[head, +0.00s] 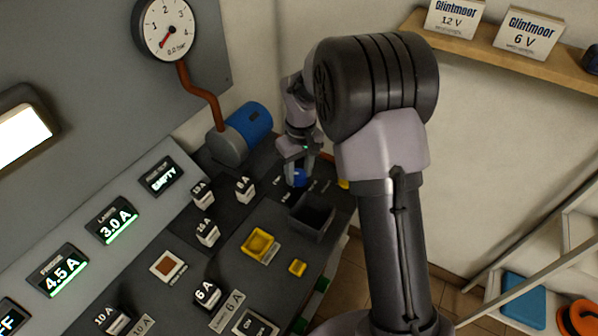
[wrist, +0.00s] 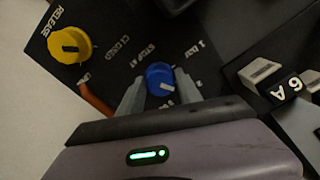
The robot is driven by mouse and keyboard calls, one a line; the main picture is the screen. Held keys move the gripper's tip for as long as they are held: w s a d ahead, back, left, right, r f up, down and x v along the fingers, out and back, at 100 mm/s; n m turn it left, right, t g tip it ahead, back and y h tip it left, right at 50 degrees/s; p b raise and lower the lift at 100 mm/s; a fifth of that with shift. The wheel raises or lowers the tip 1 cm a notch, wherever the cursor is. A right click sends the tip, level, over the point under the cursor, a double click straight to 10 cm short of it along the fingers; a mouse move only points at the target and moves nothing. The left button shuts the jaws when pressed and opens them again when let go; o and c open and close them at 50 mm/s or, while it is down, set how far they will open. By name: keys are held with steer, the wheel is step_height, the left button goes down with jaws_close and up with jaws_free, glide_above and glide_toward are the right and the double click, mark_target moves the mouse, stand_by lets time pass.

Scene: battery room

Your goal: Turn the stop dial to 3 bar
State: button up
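The stop dial is a blue round knob (wrist: 159,75) on the black panel, with a white pointer mark toward the lower right in the wrist view. "STOP AT" and "1 BAR" are printed near it; the lower labels are partly hidden by my fingers, so the exact setting is unclear. My gripper (wrist: 160,88) has one finger on each side of the knob, seemingly touching it. In the head view the blue knob (head: 299,178) shows below my gripper (head: 297,170). The gauge (head: 166,28) has its needle near zero and reads 0.0 bar.
A yellow release knob (wrist: 70,45) sits left of the dial in the wrist view. A black open bin (head: 312,216), a blue pump (head: 248,125), a yellow tray (head: 259,244) and several fuse blocks, including a 6 A one (head: 207,293), stand around the panel.

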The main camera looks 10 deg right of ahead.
jaws_close()
steer(key=shift+m, duration=0.3)
steer(key=m+p, duration=0.1)
steer(key=m, duration=1)
steer(key=shift+p, duration=0.3)
stand_by(0.3)
steer(key=o, duration=0.5)
jaws_free()
steer(key=shift+o, duration=0.2)
